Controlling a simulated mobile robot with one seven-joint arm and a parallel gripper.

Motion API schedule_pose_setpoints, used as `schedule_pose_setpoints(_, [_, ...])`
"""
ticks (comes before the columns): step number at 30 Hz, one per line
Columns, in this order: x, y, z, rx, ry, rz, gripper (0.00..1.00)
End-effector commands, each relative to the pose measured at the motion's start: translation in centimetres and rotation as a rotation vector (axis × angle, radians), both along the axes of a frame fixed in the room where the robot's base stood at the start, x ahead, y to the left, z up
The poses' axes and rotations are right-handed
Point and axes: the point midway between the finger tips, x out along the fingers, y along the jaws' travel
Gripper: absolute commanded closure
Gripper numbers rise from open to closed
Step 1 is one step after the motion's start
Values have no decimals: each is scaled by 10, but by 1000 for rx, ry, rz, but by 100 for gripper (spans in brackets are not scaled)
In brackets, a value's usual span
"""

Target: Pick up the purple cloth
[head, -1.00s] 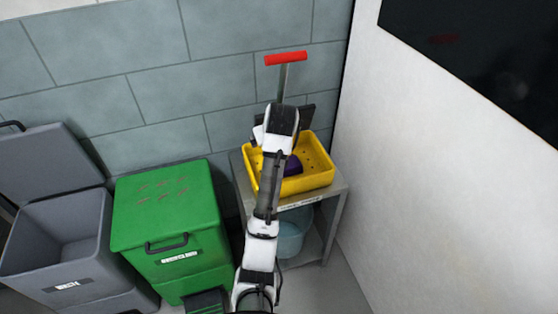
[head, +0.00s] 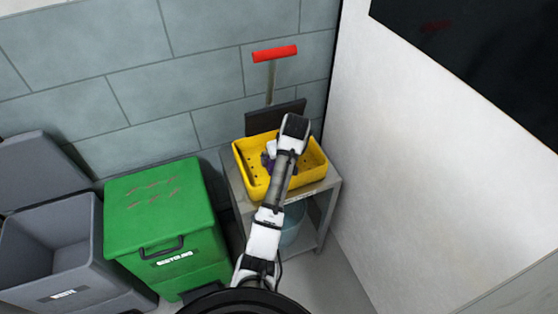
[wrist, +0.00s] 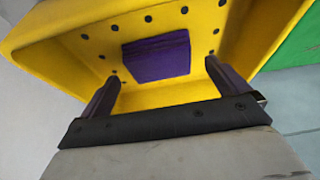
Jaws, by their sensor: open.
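The purple cloth (wrist: 156,57) is a folded square lying on the floor of the yellow tray (wrist: 45,38), which has small round holes. In the head view a bit of the cloth (head: 266,161) shows in the yellow tray (head: 313,173), mostly hidden by my arm. My gripper (wrist: 160,75) is open in the wrist view. Its two dark fingers reach over the tray on either side of the cloth's near edge, apart from it. In the head view the fingers are hard to make out.
The tray stands on a grey shelf unit (head: 333,186) with a blue bucket (head: 293,222) below. A red-handled tool (head: 275,54) leans behind it. A green recycling bin (head: 160,220) and a grey waste bin (head: 55,255) stand at left. A white wall (head: 400,170) is close on the right.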

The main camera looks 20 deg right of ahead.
Motion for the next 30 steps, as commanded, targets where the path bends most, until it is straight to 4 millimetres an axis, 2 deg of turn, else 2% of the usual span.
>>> schedule_pose_setpoints(11, [21,-1,-41,1,1,2,0])
schedule_pose_setpoints(19, [23,-1,-46,0,-1,0,0])
schedule_pose_setpoints(20, [23,-1,-46,0,-1,0,1])
schedule_pose_setpoints(27, [23,-1,-45,0,-1,0,32])
schedule_pose_setpoints(30, [23,-1,-45,0,-1,0,32])
